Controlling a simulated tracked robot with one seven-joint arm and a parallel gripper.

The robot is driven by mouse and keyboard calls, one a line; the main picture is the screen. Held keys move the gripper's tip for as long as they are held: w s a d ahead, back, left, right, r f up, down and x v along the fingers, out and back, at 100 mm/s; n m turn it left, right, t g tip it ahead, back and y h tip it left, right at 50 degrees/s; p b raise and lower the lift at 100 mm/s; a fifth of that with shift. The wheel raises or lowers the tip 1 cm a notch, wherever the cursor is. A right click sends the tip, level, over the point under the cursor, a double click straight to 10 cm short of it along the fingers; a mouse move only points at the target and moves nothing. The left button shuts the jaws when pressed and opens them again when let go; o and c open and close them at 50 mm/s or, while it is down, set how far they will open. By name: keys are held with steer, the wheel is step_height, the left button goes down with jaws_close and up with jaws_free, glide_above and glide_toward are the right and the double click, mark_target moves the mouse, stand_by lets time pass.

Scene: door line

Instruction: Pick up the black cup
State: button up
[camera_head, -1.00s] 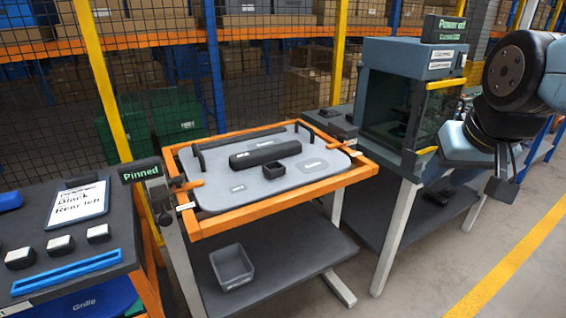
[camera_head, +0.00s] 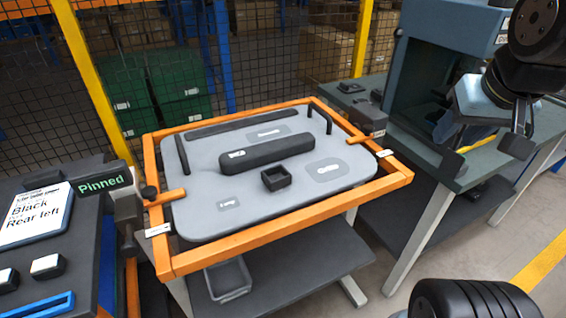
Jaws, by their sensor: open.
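A small square black cup (camera_head: 276,179) stands upright on a grey door panel (camera_head: 220,212), in front of a long black bar (camera_head: 266,153). Its open top faces up and looks empty. The panel lies in an orange frame (camera_head: 262,234) on a stand. My gripper (camera_head: 484,130) is at the upper right, open and empty, in front of the blue-grey cabinet and well to the right of the cup. My gripper and the cup are far apart.
Black upright handles rise from the panel's left and right sides. A tablet (camera_head: 36,214) reads "Black Rear left". A grey bin (camera_head: 229,279) sits on the lower shelf. The cabinet (camera_head: 437,70) stands at right.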

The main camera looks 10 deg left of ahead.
steer(key=shift+o, duration=0.4)
steer(key=shift+w+a, duration=0.1)
steer(key=shift+o, duration=0.8)
steer(key=shift+a, duration=0.15)
steer(key=o, duration=0.6)
steer(key=w+a+n+g, duration=0.1)
steer(key=w+a+n, duration=0.1)
steer(key=w+a, duration=0.2)
steer(key=shift+w+a, duration=0.35)
steer(key=shift+a, duration=0.55)
steer(key=shift+o, duration=0.6)
steer(key=w+a+f+n+g, duration=0.1)
steer(key=w+a, duration=0.2)
steer(key=a, duration=0.4)
steer(key=shift+w+a+n+g, duration=0.2)
steer(key=shift+w+n+g, duration=0.15)
steer(key=shift+n+g, duration=0.05)
steer(key=n+g, duration=0.3)
steer(key=n, duration=0.1)
glide_above(276, 173)
steer(key=s, duration=0.2)
step_height(276, 173, down, 7)
step_height(276, 173, down, 13)
steer(key=shift+d+f, duration=0.1)
steer(key=shift+d, duration=0.05)
